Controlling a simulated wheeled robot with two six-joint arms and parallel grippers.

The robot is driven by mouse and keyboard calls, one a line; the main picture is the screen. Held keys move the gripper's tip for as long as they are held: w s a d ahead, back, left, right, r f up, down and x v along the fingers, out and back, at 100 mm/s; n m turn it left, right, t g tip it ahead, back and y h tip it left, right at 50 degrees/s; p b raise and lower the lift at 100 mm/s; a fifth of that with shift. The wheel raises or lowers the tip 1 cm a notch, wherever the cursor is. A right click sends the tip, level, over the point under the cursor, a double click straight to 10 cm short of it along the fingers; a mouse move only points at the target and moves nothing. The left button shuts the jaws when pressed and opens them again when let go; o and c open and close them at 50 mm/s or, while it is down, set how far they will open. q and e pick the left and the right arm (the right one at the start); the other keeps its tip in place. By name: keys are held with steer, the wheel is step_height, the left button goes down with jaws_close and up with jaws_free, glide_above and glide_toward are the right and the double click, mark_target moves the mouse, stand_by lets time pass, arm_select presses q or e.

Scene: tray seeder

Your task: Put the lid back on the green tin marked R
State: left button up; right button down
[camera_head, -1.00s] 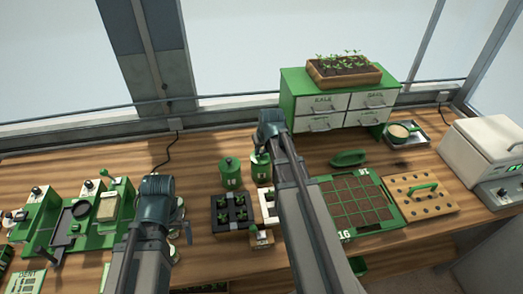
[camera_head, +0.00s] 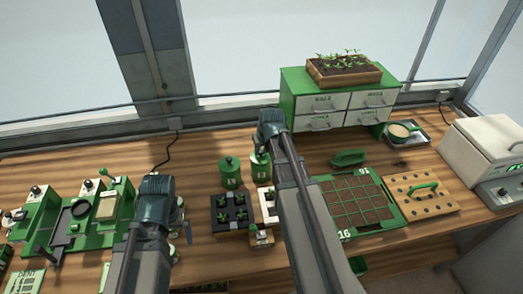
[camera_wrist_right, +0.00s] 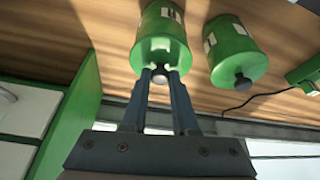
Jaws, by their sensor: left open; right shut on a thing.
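Two green tins stand side by side near the middle of the bench: a left tin (camera_head: 230,174) and a right tin (camera_head: 263,174). Their white labels are too small to read for certain. My right gripper (camera_wrist_right: 160,76) is shut on the pale knob of a green lid at the right tin (camera_wrist_right: 162,28). The lid is lined up with that tin; I cannot tell whether it is fully seated. The left tin (camera_wrist_right: 236,48) has its lid with a dark knob on. My left gripper (camera_head: 178,217) is open and empty, left of the tins, its fingers partly hidden.
A dark seedling tray (camera_head: 231,228) stands just in front of the tins. A green drawer cabinet (camera_head: 292,86) is behind and right. A green cell tray (camera_head: 388,228) and a drilled wooden board (camera_head: 440,208) lie right. Green seeding equipment (camera_head: 36,222) fills the left.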

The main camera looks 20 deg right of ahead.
steer(key=shift+c, duration=0.6)
jaws_free()
steer(key=shift+r+p, duration=3.55)
jaws_close()
steer(key=shift+f, duration=0.25)
